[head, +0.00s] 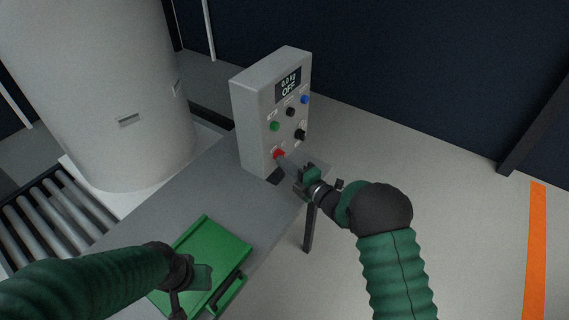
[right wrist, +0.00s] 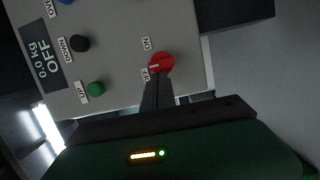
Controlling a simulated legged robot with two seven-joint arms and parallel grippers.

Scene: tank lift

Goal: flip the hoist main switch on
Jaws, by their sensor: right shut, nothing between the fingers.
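The grey control box (head: 256,117) stands upright on the far end of the grey table. Its display (head: 288,84) reads "0.0 kg OFF". The red main switch (head: 279,154) is low on the box face; in the right wrist view the red knob (right wrist: 161,62) sits between ON and OFF labels, its white mark toward the OFF side. My right gripper (head: 284,158) is shut and empty, its fingertips at the knob; I cannot tell whether they touch it. My left gripper (head: 188,290) is over the green tray at the lower left; its fingers are not clear.
Green, black and blue buttons sit above the switch, including the green UP button (right wrist: 96,89) and black DOWN button (right wrist: 79,43). A green tray (head: 209,238) lies on the table (head: 205,194). A large white tank (head: 100,90) and a roller conveyor (head: 45,215) stand left. Open floor lies right.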

